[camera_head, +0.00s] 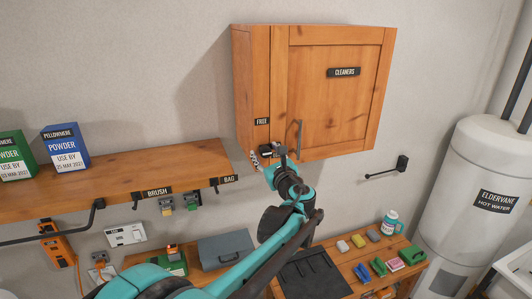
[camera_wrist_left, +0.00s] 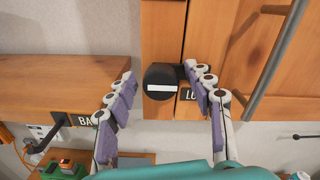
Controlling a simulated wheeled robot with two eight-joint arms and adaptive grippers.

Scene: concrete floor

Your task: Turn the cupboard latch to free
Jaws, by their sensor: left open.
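The wooden cupboard (camera_head: 335,95) hangs on the wall with its door shut and a "CLEANERS" label. Its black round latch (camera_wrist_left: 163,88) has a white mark lying level and sits low on the left frame strip. A "FREE" label (camera_head: 262,121) is above the latch, and a partly hidden label starting "LO" (camera_wrist_left: 187,94) is to its right. My left gripper (camera_head: 266,156) is open just in front of the latch. In the wrist view its fingers (camera_wrist_left: 157,78) stand on either side of the latch, the right one nearer; contact cannot be told. My right gripper is out of view.
A grey door handle (camera_head: 299,136) stands right of the latch. A wooden shelf (camera_head: 130,178) with powder boxes (camera_head: 66,148) is at left. A black wall hook (camera_head: 388,169) and a water tank (camera_head: 480,190) are at right. A bench with small items (camera_head: 347,262) is below.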

